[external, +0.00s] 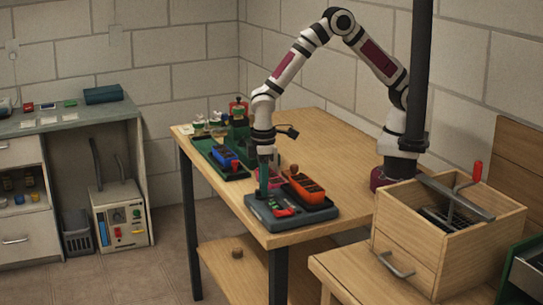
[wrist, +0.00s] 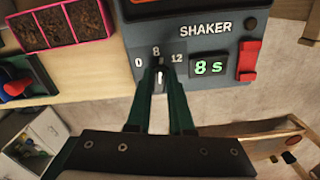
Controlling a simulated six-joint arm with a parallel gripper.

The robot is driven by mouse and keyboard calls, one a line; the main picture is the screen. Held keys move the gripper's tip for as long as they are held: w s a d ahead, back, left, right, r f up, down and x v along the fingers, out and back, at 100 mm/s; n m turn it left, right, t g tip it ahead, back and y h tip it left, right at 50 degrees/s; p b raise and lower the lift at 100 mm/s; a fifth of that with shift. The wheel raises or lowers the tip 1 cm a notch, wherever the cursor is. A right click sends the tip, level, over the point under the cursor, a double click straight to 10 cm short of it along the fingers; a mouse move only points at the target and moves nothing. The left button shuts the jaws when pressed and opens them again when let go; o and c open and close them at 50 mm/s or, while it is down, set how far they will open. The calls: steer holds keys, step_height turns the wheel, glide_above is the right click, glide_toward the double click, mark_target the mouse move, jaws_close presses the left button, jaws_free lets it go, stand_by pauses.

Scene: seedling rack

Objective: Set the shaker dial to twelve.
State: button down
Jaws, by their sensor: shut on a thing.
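The shaker (external: 262,212) is a dark grey box at the front corner of the wooden table. Its panel (wrist: 205,48) fills the upper middle of the wrist view, with the marks 0, 8 and 12 around the dial (wrist: 159,78) and a green display (wrist: 209,67) reading "8 s". My gripper (wrist: 160,72) is shut on the dial, with its dark green fingers on either side. The fingers hide most of the dial; a white mark shows between them, below the 8. In the external view my gripper (external: 263,188) reaches straight down to the shaker.
A red switch (wrist: 248,60) sits right of the display. An orange tray (external: 305,189) stands on the shaker. A pink-rimmed tray with dark cells (wrist: 58,44) is at the upper left of the wrist view. A wooden box (external: 440,235) stands at the right.

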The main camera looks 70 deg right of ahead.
steer(key=m, duration=0.3)
steer(key=shift+s+a+m, duration=0.1)
steer(key=shift+m, duration=0.3)
steer(key=shift+a+m, duration=0.1)
steer(key=shift+m, duration=1.7)
steer(key=c, duration=0.8)
jaws_free()
steer(key=shift+r, duration=0.1)
step_height(320, 180, up, 16)
